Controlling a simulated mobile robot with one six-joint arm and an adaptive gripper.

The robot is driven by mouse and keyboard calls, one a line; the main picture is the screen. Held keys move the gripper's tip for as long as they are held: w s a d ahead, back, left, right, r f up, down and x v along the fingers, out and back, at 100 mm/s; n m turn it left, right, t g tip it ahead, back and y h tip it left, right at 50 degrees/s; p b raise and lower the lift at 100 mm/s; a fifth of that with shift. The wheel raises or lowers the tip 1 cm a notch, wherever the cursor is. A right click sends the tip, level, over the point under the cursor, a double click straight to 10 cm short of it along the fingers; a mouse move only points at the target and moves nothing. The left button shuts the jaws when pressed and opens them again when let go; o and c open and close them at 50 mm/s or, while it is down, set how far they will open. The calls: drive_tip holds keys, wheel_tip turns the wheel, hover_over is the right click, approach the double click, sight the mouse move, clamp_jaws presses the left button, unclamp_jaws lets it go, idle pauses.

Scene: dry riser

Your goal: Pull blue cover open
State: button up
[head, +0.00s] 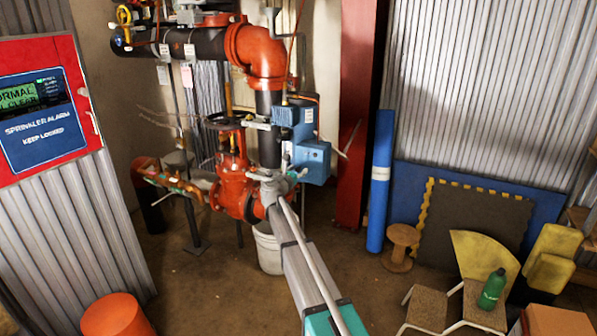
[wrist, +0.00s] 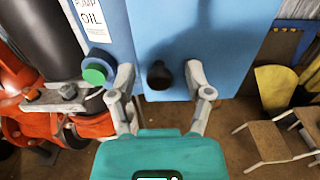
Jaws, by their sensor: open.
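The blue cover (head: 316,158) shows in the head view as the face of a blue box beside the red pipework. In the wrist view the blue cover (wrist: 215,45) fills the upper middle, with a dark round knob (wrist: 160,75) near its lower edge. My gripper (wrist: 160,78) is open, with one finger on each side of the knob. A gap shows between each finger and the knob; I cannot tell how far the fingertips are from the cover. In the head view my gripper (head: 280,177) is just left of and below the box.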

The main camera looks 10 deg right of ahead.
drive_tip(key=shift+c, duration=0.2)
clamp_jaws()
drive_tip(key=shift+d, duration=0.15)
drive_tip(key=shift+a, duration=0.2)
